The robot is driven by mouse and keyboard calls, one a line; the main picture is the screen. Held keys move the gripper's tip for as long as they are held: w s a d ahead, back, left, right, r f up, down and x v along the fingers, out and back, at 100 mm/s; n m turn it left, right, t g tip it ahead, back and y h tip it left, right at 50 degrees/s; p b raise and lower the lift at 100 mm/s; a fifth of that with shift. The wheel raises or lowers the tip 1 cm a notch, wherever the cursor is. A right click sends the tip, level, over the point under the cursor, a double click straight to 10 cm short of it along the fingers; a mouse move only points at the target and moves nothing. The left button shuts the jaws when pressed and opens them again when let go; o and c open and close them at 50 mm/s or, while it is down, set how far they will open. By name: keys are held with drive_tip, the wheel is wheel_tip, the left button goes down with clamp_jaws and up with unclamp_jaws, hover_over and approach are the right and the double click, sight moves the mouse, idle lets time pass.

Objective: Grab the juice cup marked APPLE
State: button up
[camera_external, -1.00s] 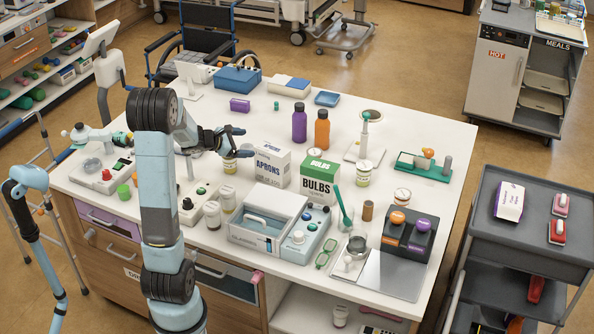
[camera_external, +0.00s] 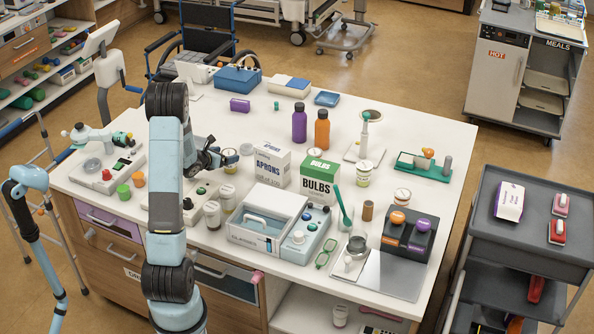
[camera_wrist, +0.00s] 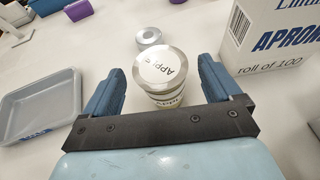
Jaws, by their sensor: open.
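The juice cup marked APPLE (camera_wrist: 163,76) stands upright on the white table in the wrist view, its name on the pale lid and a label on its side. My gripper (camera_wrist: 158,80) is open, with one blue finger on each side of the cup and a visible gap at both sides. In the external view, my gripper (camera_external: 222,157) is low over the table at the cup (camera_external: 230,168), partly hiding it. Whether the fingers touch the cup cannot be seen there.
The APRONS box (camera_external: 272,163) stands close to the right of the cup, with the BULBS box (camera_external: 320,178) beyond. Several lidded cups (camera_external: 212,214) stand nearer the front. In the wrist view, a grey tray (camera_wrist: 50,112) lies left and a small round item (camera_wrist: 149,37) behind.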

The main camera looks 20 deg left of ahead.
sight(225, 168)
wheel_tip(225, 168, down, 4)
drive_tip(key=shift+r, duration=0.15)
drive_tip(key=shift+x, duration=1.1)
drive_tip(key=shift+w+d, duration=0.1)
drive_tip(key=shift+w, duration=0.25)
drive_tip(key=shift+r, duration=0.1)
drive_tip(key=c, duration=1.2)
